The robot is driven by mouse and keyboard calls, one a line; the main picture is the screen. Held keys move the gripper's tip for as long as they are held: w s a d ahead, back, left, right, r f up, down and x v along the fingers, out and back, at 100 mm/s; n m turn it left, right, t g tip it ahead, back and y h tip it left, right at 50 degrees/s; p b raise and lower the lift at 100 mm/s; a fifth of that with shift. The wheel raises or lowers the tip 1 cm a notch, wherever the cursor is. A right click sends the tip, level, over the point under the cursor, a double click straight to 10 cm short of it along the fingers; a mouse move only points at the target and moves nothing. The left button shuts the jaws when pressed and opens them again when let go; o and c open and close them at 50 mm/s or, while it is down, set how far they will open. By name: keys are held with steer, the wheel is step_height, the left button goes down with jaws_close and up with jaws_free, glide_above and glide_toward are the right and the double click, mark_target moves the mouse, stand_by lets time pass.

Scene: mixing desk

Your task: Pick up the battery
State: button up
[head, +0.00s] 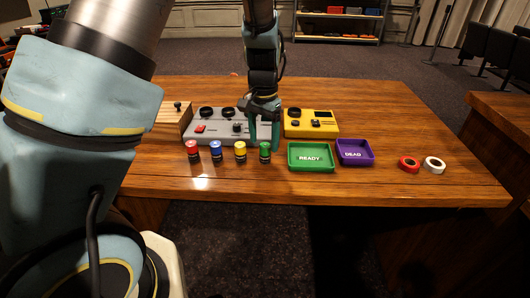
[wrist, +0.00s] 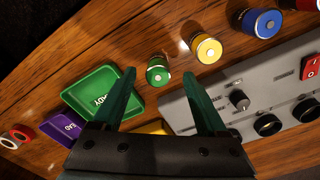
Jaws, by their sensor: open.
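Several batteries stand upright in a row on the wooden desk: a red one (head: 192,152), a blue one (head: 215,152), a yellow one (head: 240,153) and a green one (head: 265,153). My gripper (head: 264,142) is open and empty, pointing down above and behind the green battery. In the wrist view the green battery (wrist: 158,70) appears between the fingertips of my gripper (wrist: 159,74), with no visible contact. The yellow battery (wrist: 206,49) and blue battery (wrist: 262,22) lie beyond the right finger. The red battery is mostly cut off there.
A grey control box (head: 207,131) stands behind the batteries, with a yellow device (head: 322,130) beside it. A green READY tray (head: 311,168) and purple DEAD tray (head: 354,158) sit to the right. Red tape (head: 402,165) and white tape (head: 427,162) lie farther right. The front desk strip is clear.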

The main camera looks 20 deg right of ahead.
mark_target(265, 145)
steer(key=shift+d+f+p, duration=0.2)
steer(key=shift+f+p, duration=0.55)
steer(key=shift+f, duration=1.7)
jaws_close()
